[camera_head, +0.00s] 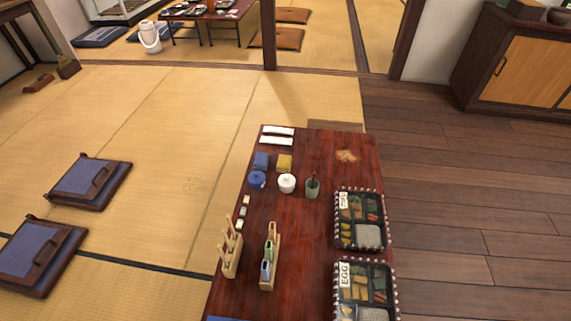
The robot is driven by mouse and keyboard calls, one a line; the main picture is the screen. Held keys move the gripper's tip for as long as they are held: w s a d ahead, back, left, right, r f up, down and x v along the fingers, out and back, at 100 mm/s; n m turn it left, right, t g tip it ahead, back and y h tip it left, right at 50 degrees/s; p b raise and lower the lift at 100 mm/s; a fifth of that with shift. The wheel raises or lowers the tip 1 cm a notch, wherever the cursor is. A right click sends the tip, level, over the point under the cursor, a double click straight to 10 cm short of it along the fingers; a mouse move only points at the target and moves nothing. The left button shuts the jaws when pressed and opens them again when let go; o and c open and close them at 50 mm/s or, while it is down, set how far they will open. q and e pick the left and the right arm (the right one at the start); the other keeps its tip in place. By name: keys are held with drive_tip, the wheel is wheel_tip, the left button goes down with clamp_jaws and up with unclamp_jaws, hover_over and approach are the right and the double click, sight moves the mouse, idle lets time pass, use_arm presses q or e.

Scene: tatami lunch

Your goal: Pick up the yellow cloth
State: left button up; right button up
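A small folded yellow cloth (285,162) lies on the dark red wooden table (300,221), towards its far end. A folded blue cloth (261,160) lies just to its left. A white lidded pot (287,184) stands a little nearer than the yellow cloth, with a blue lidded pot (257,180) to the left of it. Neither of my grippers shows in the head view.
White rolled towels (277,134) lie at the table's far left corner. A green cup (312,188) holds thin items. Two bento boxes (360,218) line the right edge. Wooden racks (270,256) stand nearer left. A tan patch (346,156) marks the far right.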

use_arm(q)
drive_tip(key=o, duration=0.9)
